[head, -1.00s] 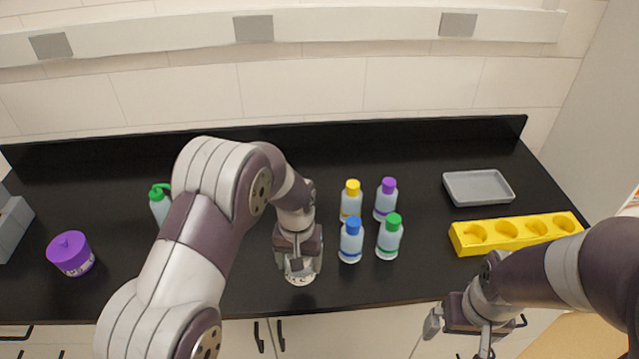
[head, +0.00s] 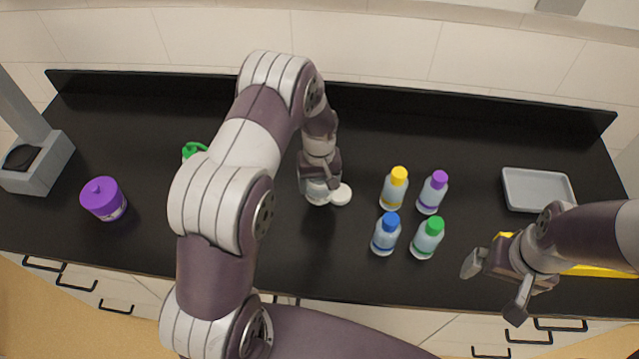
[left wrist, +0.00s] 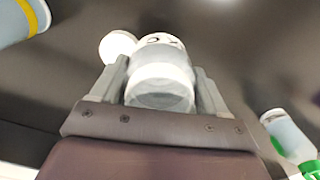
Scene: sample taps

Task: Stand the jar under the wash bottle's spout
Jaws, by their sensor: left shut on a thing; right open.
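The jar (head: 316,197) is pale and mostly hidden by my left gripper (head: 319,186), which is shut on it. In the left wrist view the jar (left wrist: 160,85) stands between both fingers (left wrist: 160,88). I cannot tell whether it touches the counter. The wash bottle's green spout top (head: 195,149) shows at the left of my left arm, and the arm hides most of its body. In the left wrist view part of a bottle with green (left wrist: 290,138), likely the wash bottle, is at lower right. My right gripper (head: 497,287) is open and empty near the counter's front edge.
A white disc (head: 341,194) lies beside the jar's right. Bottles capped yellow (head: 394,188), purple (head: 432,193), blue (head: 386,234) and green (head: 428,238) stand further right. A purple-lidded pot (head: 104,199) and grey stand (head: 38,164) are left. A grey tray (head: 538,190) and yellow rack (head: 600,271) are right.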

